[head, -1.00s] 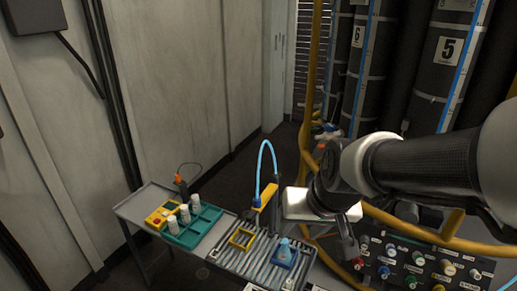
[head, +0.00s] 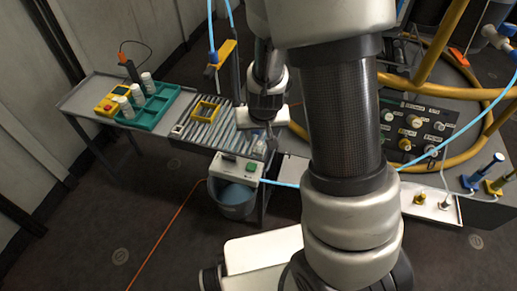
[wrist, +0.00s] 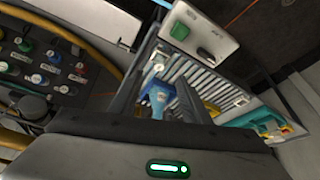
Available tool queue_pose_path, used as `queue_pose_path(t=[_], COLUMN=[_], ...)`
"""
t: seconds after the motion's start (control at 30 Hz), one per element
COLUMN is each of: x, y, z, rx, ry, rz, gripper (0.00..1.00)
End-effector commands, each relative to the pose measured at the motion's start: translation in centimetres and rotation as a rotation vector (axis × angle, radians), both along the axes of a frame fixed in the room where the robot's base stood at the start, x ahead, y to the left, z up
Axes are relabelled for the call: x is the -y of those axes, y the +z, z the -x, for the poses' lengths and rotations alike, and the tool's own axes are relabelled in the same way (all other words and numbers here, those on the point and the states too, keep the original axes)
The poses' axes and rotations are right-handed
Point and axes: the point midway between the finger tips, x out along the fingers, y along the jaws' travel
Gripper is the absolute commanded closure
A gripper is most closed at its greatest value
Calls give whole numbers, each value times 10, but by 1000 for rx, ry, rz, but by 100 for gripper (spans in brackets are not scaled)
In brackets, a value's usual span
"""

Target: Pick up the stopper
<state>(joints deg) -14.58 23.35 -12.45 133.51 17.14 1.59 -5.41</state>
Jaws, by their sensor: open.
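A blue piece (wrist: 158,96), which may be the stopper, shows between the fingers of my gripper (wrist: 165,85) in the wrist view. I cannot tell it apart from a container it may sit in. In the head view a pale blue, glassy item (head: 258,145) stands at the near right end of the slatted rack (head: 196,130), below my gripper (head: 264,136). My gripper is open and points down there. No hold on the blue piece shows. My arm and wrist hide part of this spot in the head view.
A teal tray (head: 155,106) with white bottles stands farther left. A white box with a green button (head: 236,168) and a blue bucket (head: 233,198) are at the near edge. A knob panel (head: 415,130) and yellow hose lie to the right.

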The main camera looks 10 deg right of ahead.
Motion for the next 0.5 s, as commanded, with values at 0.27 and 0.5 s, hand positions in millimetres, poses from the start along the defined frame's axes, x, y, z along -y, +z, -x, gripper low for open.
queue_pose_path(t=[0.27,0.5], x=[2,5], y=[-26,-50], z=[-11,-19], rx=[0,-1], ry=[0,-1], rz=[0,0], gripper=[57,57])
